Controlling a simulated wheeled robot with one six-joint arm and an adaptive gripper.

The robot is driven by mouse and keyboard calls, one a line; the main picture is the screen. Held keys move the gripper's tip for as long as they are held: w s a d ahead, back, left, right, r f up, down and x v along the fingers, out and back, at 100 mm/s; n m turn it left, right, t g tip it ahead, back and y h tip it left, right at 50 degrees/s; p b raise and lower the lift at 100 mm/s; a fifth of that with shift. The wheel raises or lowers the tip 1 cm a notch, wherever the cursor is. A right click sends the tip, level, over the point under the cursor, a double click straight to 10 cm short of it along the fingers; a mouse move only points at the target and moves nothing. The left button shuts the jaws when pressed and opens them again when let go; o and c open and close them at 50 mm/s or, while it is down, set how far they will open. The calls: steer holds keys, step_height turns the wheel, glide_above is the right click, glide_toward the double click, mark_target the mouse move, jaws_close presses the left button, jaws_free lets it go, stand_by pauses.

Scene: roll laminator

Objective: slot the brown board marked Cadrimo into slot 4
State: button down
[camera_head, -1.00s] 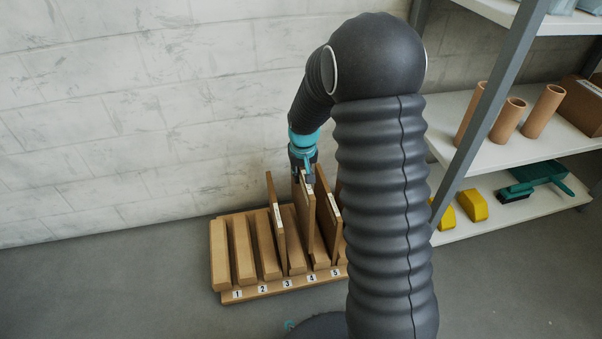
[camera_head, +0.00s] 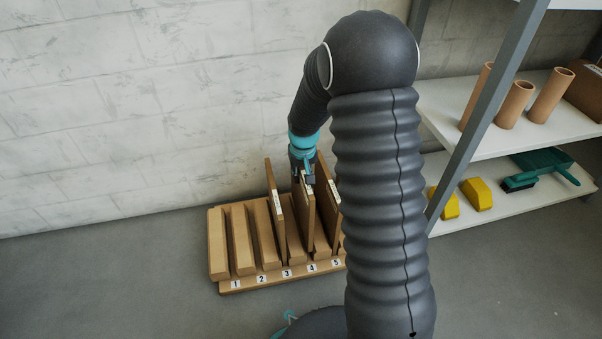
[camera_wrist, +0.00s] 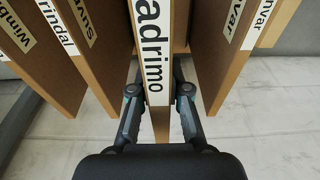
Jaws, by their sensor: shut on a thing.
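The brown Cadrimo board (camera_head: 309,221) stands upright in my gripper (camera_head: 303,178), over slot 4 of the wooden rack (camera_head: 228,287). Its lower edge is down among the rack's bars near the number 4; I cannot tell whether it is seated. In the wrist view the white Cadrimo label (camera_wrist: 152,45) faces the camera, and the fingers (camera_wrist: 158,105) are shut on the board from both sides.
One board (camera_head: 275,210) stands close on the left at slot 3, another (camera_head: 329,200) close on the right, partly behind my arm. Slots 1 and 2 look empty. A shelf unit (camera_head: 480,130) with brown tubes (camera_head: 513,105) stands at the right; a wall is behind.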

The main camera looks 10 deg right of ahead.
mark_target(303, 169)
steer(key=shift+f+b, duration=0.3)
steer(key=shift+f, duration=2.1)
steer(key=c, duration=1.1)
jaws_free()
steer(key=shift+o, duration=0.2)
steer(key=shift+f, duration=0.1)
steer(key=r, duration=0.4)
steer(key=s+r, duration=0.1)
steer(key=r, duration=0.7)
steer(key=shift+s, duration=0.4)
